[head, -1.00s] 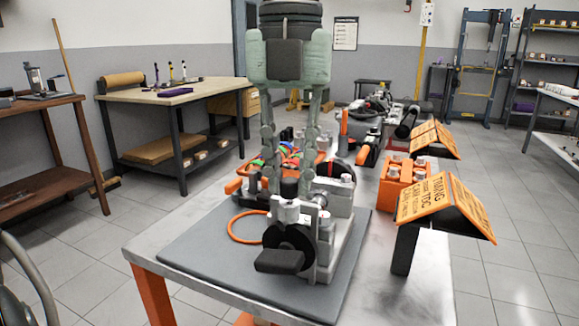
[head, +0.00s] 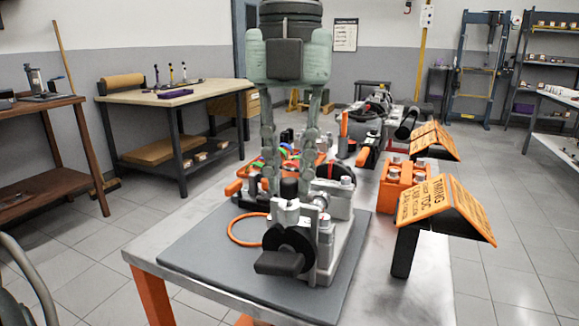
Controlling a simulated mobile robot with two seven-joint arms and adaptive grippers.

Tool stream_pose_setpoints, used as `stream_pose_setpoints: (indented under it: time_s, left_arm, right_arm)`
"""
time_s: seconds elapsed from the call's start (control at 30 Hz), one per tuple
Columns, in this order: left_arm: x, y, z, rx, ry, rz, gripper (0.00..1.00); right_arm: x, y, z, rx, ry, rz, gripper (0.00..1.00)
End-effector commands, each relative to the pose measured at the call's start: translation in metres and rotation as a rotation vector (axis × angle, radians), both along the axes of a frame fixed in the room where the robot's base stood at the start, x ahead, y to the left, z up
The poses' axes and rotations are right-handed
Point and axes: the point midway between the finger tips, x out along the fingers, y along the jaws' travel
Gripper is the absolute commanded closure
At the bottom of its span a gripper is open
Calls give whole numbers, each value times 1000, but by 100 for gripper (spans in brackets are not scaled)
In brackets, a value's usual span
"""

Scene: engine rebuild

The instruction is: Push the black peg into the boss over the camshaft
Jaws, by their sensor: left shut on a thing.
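My left gripper (head: 289,190) comes down from the top of the head view. Its two green fingers stand on either side of a short black peg (head: 289,187) and are shut on it. The peg is upright, over the pale grey boss (head: 288,209) on the small engine assembly. The peg's lower end meets the boss top in the picture; I cannot tell how deep it sits. The camshaft is not clearly visible; a round black disc (head: 291,246) with a dark block covers the front. My right gripper is not in view.
The engine stands on a grey mat (head: 200,250) on a metal table (head: 420,295). An orange hose ring (head: 232,230) lies left of it. Right of it are an orange block (head: 398,185) and an orange timing sign (head: 440,205). Several parts crowd the table behind.

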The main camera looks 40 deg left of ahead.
Motion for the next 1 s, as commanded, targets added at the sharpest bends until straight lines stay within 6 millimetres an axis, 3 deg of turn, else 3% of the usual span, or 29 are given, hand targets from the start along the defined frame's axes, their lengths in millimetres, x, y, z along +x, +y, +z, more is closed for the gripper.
stream_pose_setpoints:
  time_s: [1.0]
  left_arm:
    - [0, 0, 1, 0, 0, 0, 100]
  right_arm:
    - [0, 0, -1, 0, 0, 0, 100]
